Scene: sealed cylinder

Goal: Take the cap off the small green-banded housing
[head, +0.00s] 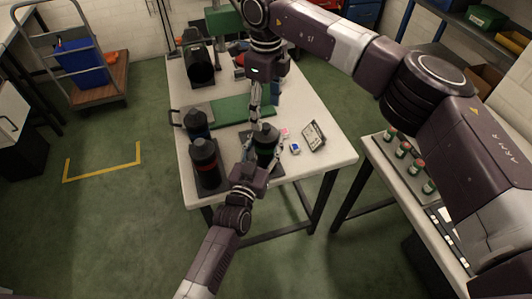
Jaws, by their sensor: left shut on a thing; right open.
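The small green-banded housing (264,152) stands upright near the front middle of the white table, with a dark cap (266,134) on top. My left gripper (263,148) reaches in from the front and is shut on the housing's body, partly covering it. My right gripper (257,119) points down from above, open, close to the cap and slightly to its left in the picture. I cannot tell whether its fingers touch the cap.
An orange-banded housing (206,164) and a blue-banded one (196,125) stand to the left. A green mat (232,112) lies behind. A small tilted panel (314,136) and a blue-white item (295,148) lie right. A side table (368,157) carries several small green-and-red containers.

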